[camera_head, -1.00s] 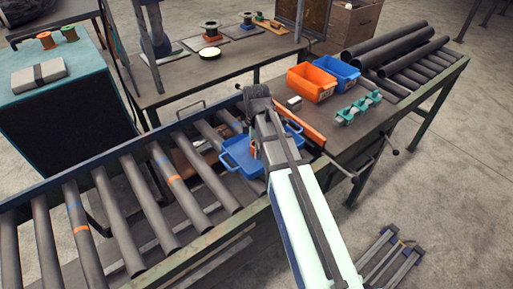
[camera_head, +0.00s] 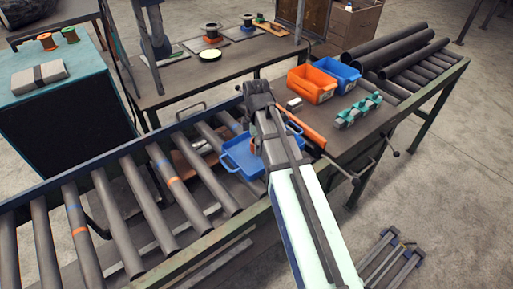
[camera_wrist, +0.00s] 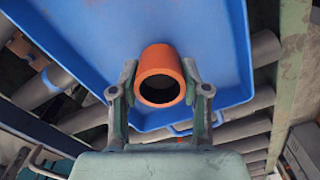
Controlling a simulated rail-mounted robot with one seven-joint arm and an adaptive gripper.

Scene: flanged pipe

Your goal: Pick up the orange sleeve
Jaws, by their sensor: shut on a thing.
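The orange sleeve (camera_wrist: 160,57) is a short hollow tube. In the wrist view its open end faces the camera. My gripper (camera_wrist: 158,84) has one finger on each side of the sleeve and is shut on it. The blue tray (camera_wrist: 216,40) lies behind the sleeve in the wrist view. I cannot tell how far the sleeve is from the tray floor. In the head view the tray (camera_head: 233,161) shows left of my arm, which mostly hides my gripper and the sleeve.
An orange bar (camera_head: 299,127) lies close to the right of my arm. An orange bin (camera_head: 312,84), a blue bin (camera_head: 337,73) and a teal-clamped part (camera_head: 358,110) stand on the bench beyond. Dark pipes (camera_head: 395,52) lie at far right.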

